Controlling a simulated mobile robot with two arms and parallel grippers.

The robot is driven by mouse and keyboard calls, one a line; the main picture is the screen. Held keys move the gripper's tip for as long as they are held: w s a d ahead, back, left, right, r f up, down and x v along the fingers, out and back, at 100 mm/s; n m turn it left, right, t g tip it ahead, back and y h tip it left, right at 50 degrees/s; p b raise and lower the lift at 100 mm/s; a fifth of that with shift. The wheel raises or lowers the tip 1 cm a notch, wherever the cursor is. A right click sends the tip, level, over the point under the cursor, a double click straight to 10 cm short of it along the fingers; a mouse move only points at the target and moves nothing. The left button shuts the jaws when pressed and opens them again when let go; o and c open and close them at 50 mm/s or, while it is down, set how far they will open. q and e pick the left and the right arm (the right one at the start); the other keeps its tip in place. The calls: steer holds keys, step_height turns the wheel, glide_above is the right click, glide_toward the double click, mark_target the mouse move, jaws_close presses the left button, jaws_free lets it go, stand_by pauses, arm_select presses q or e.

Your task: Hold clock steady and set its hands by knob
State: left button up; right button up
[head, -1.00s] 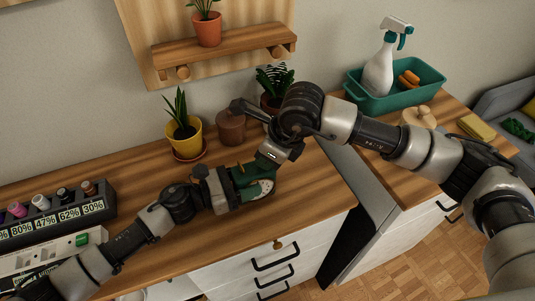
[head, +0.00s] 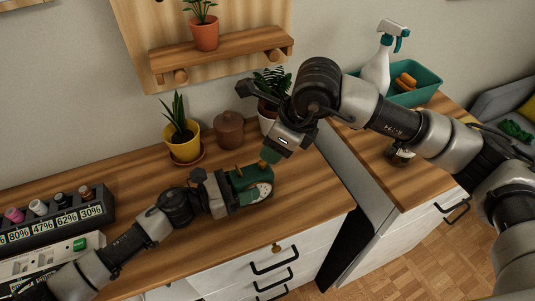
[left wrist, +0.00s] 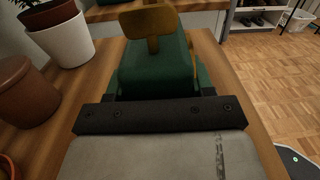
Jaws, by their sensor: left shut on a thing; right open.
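The clock (head: 263,178) is a small green body with a pale face, on the wooden desk near its front edge. My left gripper (head: 236,190) is shut on it from the left side. In the left wrist view, the green clock body (left wrist: 150,70) fills the space beyond the dark gripper edge, with a brass-coloured knob (left wrist: 152,22) on it and another brass part at its right. My right gripper (head: 271,154) is open, just above and behind the clock, pointing down. Its fingertips are small and partly hidden, and a gap to the clock is hard to judge.
Behind stand a yellow-potted plant (head: 184,142), a brown lidded pot (head: 229,130) and a white-potted plant (head: 267,117). A dark rack (head: 60,215) with percentage labels is at left. A teal bin (head: 418,88) stands at right, beyond the gap between desks.

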steer(key=v, duration=0.6)
arm_select(q)
steer(key=o, duration=1.2)
steer(key=shift+c, duration=0.2)
